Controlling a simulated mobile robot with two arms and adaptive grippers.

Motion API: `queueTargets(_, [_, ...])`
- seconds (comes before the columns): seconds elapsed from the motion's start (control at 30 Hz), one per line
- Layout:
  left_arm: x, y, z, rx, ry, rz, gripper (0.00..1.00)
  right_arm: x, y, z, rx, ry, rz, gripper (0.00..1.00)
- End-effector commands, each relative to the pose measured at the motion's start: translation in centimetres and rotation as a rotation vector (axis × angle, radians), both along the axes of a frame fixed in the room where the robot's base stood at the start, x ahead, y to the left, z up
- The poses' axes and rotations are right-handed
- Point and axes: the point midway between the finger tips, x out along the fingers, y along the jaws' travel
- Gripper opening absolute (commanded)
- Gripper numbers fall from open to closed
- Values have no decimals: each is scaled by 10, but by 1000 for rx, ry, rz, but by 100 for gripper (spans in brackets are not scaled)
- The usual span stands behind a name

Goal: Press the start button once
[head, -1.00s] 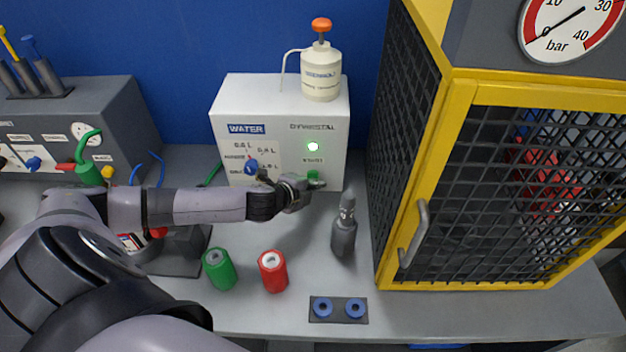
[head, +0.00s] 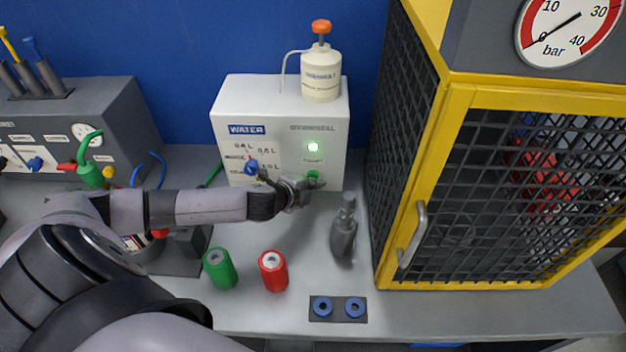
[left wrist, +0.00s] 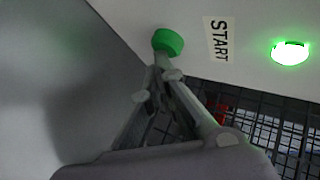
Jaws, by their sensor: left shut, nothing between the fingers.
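The start button (left wrist: 168,41) is a green cap on the front of the white water dispenser box (head: 228,105), beside a START label (left wrist: 217,39). In the head view the green button (head: 313,175) sits low on the box front, below a lit green lamp (head: 313,147). My left gripper (left wrist: 163,64) is shut and empty, with its fingertips at the button's lower edge in the left wrist view. I cannot tell whether they touch or press it. In the head view my left gripper (head: 316,184) is close against the box front, partly over the button. My right gripper is not in view.
A dark grey bottle-shaped thing (head: 343,235) stands just right of the gripper. A yellow-framed mesh cage (head: 420,215) is on the right. Green (head: 220,270) and red (head: 273,272) cylinders and a plate with blue rings (head: 338,317) lie nearer the front.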

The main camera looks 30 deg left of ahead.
Motion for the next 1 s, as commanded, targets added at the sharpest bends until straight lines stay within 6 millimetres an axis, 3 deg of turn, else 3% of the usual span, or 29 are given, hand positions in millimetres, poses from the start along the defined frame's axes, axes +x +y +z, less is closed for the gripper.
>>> queueTargets(0.6, [-46,-28,0,-1,3,-2,0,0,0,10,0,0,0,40])
queueTargets(1.0, [-52,-31,0,-1,1,0,0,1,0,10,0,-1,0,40])
